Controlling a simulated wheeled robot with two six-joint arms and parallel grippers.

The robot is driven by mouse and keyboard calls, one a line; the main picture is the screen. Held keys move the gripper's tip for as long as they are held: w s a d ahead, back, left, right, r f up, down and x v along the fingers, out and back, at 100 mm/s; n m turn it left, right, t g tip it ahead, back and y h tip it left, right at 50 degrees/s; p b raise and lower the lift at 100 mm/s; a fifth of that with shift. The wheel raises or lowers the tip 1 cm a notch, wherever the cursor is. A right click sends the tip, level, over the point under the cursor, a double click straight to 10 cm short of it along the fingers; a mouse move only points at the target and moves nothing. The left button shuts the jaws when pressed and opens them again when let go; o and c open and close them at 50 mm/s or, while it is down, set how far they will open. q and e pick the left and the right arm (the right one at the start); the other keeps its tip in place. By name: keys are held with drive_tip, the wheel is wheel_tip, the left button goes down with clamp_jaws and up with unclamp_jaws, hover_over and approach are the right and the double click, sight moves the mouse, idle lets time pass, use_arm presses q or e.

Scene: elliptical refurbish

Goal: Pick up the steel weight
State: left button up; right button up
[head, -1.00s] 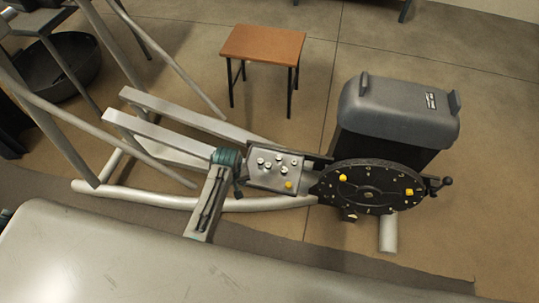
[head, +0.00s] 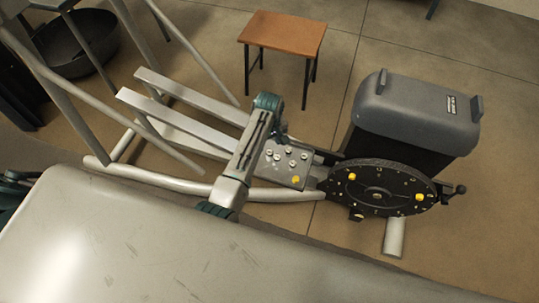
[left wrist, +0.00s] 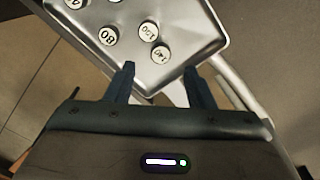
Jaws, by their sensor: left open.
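Several small round steel weights with pale numbered tops stand on a shallow metal tray (head: 297,171). I cannot tell which one is the task's steel weight. My left gripper (head: 283,137) is over the tray's far left edge. In the left wrist view its two fingers (left wrist: 159,76) are apart and empty, just short of the nearest weight. My right gripper is not in view.
A black round dial (head: 377,188) with yellow knobs adjoins the tray on the right. A grey-lidded bin-like housing (head: 418,112) stands behind it. A brown-topped stool (head: 283,33), pale metal rails (head: 185,122) and a large pale surface (head: 190,250) surround the spot. Floor is clear on the right.

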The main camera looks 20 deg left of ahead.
sight(269, 152)
use_arm(q)
drive_tip(key=shift+f, duration=0.75)
drive_tip(key=f, duration=0.5)
drive_tip(key=shift+s+d, duration=0.1)
drive_tip(key=shift+s, duration=0.1)
drive_tip(key=shift+c, duration=0.4)
clamp_jaws()
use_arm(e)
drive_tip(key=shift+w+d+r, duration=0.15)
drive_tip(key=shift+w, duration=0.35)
